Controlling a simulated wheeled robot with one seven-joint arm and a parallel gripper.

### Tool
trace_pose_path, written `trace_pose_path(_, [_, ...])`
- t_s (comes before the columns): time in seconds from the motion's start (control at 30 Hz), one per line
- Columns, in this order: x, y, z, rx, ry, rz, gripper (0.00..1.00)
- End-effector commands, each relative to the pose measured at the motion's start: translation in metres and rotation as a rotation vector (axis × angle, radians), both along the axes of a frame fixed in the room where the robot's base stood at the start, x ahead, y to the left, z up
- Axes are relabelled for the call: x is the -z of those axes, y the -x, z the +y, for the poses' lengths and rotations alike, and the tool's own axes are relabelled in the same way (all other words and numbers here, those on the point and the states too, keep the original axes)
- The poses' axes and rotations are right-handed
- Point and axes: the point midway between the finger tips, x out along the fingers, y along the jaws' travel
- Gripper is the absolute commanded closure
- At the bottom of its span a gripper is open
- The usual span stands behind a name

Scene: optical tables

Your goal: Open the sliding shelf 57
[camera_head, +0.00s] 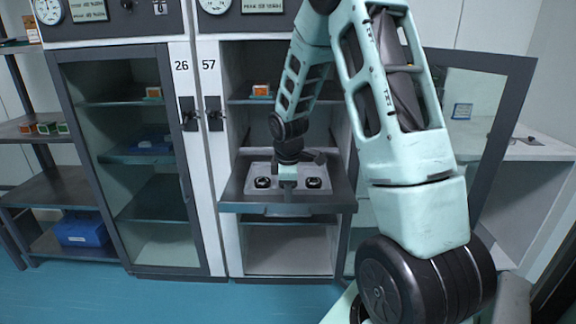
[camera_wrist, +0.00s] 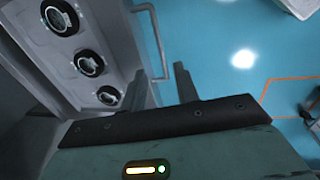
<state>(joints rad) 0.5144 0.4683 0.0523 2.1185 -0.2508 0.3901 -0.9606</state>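The sliding shelf (camera_head: 240,207) of cabinet 57 stands out past the cabinet front, below the fixed upper shelf. Black round fixtures sit on its light top, and several show in the wrist view. A thin metal handle (camera_wrist: 156,42) runs along the shelf's front side in the wrist view. My gripper (camera_wrist: 160,75) has its two fingers apart, with the handle's near end seen between them. No firm contact shows. In the head view my gripper (camera_head: 287,182) is over the middle of the shelf's front, and my wrist hides part of the shelf.
The glass door (camera_head: 495,140) of cabinet 57 stands open to the right, behind my arm. Cabinet 26 (camera_head: 135,150) on the left is shut. A rack with a blue bin (camera_head: 82,230) stands at the far left. The blue floor before the cabinets is clear.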

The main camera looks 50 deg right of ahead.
Motion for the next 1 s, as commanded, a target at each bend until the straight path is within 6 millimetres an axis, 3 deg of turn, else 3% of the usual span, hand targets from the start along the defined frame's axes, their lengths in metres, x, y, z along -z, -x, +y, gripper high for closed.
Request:
trace_pose_path(0.03, [-0.014,0.001,0.001,0.000,0.002,-0.006,0.69])
trace_pose_path(0.2, [-0.050,0.005,0.007,0.000,0.002,-0.004,0.69])
trace_pose_path(0.4, [-0.078,0.009,0.011,0.001,0.001,-0.003,0.69])
trace_pose_path(1.0, [-0.086,0.011,0.013,0.000,-0.001,-0.001,0.69])
